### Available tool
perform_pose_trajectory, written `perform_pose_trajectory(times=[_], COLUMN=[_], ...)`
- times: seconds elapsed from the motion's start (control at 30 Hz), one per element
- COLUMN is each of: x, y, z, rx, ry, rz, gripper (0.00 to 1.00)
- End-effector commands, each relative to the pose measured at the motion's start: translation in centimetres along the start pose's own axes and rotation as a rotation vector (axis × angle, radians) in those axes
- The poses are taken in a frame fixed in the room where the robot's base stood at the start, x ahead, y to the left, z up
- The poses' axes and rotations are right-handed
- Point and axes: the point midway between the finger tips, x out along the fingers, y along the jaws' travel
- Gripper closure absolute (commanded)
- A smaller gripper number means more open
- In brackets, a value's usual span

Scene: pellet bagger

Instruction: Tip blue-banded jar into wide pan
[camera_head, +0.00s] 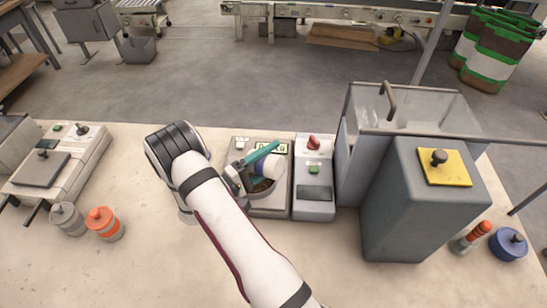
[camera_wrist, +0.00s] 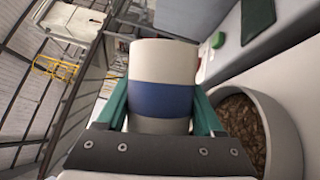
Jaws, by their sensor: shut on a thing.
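The blue-banded jar (camera_wrist: 160,96) is white-grey with a wide blue band. My gripper (camera_wrist: 160,112) is shut on it, with a green finger on each side. In the head view my gripper (camera_head: 258,160) holds the jar (camera_head: 266,167) tilted over a round pan (camera_head: 263,187) on a scale. The wide pan (camera_wrist: 287,140) shows at the right of the wrist view with brown pellets (camera_wrist: 243,122) in it. The jar's mouth is not clearly visible, and I see no pellets falling. My arm hides part of the pan in the head view.
The scale (camera_head: 272,207) has a green display. A grey unit with a red knob (camera_head: 314,143) stands right of it, then a large bin (camera_head: 384,200). An orange-lidded jar (camera_head: 104,223) and a grey jar (camera_head: 68,219) stand left. The front-left table is clear.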

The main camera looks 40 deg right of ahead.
Motion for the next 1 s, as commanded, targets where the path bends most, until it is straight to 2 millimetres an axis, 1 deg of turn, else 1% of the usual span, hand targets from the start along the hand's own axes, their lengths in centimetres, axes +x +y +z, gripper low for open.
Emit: perform_pose_trajectory(times=[0.17, 0.27, 0.5, 0.67, 0.77, 0.8, 0.9, 1.0], x=[0.0, 0.2, 0.6, 0.7, 0.9, 1.1, 1.4, 1.6], y=[0.0, 0.2, 0.3, 0.0, -0.2, -0.6, -1.2, -1.6], z=[0.0, 0.2, 1.2, 1.8, 2.2, 2.6, 3.4, 3.7], rx=[0.003, 0.078, 0.613, 0.906, 1.118, 1.182, 1.315, 1.401], ry=[0.001, 0.005, 0.007, -0.007, -0.008, -0.01, -0.01, -0.009], rz=[-0.001, -0.032, -0.284, -0.436, -0.542, -0.574, -0.638, -0.68], gripper=[1.0, 1.0, 1.0, 1.0, 1.0, 1.0, 1.0, 1.0])
